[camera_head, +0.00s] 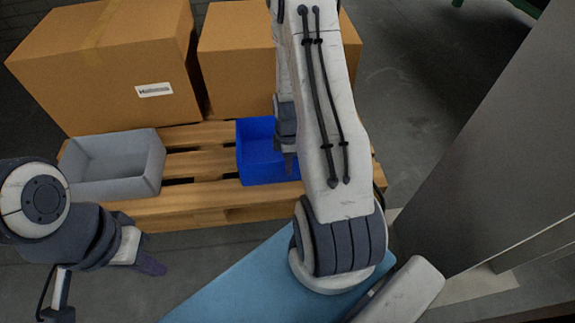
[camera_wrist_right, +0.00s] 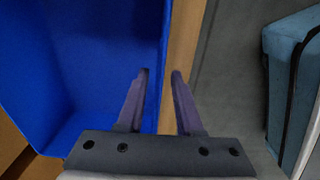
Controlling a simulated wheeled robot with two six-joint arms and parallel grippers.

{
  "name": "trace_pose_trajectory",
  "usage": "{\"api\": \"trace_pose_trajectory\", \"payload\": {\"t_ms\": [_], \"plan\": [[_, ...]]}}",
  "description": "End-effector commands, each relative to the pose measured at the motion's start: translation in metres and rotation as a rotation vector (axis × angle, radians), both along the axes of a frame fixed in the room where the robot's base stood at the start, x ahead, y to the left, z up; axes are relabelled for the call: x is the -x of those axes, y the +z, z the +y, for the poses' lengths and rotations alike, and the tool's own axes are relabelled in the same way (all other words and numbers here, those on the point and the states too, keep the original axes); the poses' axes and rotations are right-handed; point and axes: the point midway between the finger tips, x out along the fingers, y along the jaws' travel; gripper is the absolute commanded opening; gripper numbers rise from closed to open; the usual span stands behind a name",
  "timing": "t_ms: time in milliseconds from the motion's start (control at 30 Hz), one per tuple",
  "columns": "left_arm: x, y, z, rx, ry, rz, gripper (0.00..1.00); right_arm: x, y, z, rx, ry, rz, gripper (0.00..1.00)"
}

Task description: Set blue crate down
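The blue crate (camera_head: 255,165) sits on the wooden pallet (camera_head: 205,195), and my right arm hides its right side in the head view. In the right wrist view the blue crate (camera_wrist_right: 80,60) fills the left, with its edge running down to between my fingers. My right gripper (camera_wrist_right: 161,75) is open there. One finger is over the blue side and the other over the wood side, with a gap between them. In the head view the right gripper (camera_head: 289,160) is at the crate's right side. My left gripper (camera_head: 150,265) is empty, in front of the pallet.
A grey crate (camera_head: 115,165) stands on the pallet's left, with a gap between it and the blue crate. Two cardboard boxes (camera_head: 110,70) stand behind. A light blue surface (camera_head: 240,285) lies in front, and a grey panel (camera_head: 500,140) rises at the right.

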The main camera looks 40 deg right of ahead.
Motion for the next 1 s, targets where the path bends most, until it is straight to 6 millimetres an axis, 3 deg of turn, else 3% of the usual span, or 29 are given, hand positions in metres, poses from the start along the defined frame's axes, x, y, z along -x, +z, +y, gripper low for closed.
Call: {"api": "trace_pose_trajectory", "payload": {"t_ms": [33, 300, 700, 767, 867, 1000], "plan": [[0.000, 0.017, 0.000, 0.000, 0.000, 0.000, 0.00, 0.000, 0.021, 0.000, 0.001, 0.000, -0.001, 0.35], [0.000, 0.047, 0.000, 0.000, 0.000, 0.000, 0.00, 0.000, 0.067, 0.000, 0.000, 0.000, 0.000, 0.35], [0.000, 0.052, 0.000, 0.000, 0.000, 0.000, 0.00, -0.002, 0.083, 0.006, 0.001, -0.002, -0.001, 0.35], [0.000, 0.052, 0.000, 0.000, 0.000, 0.000, 0.00, -0.008, 0.093, 0.018, 0.001, -0.009, -0.006, 0.35], [0.000, 0.052, 0.000, 0.000, 0.000, 0.000, 0.00, -0.019, 0.126, 0.061, 0.001, -0.040, -0.018, 0.35], [0.000, 0.052, 0.000, 0.000, 0.000, 0.000, 0.00, -0.010, 0.187, 0.152, -0.016, -0.119, -0.033, 0.35]]}}
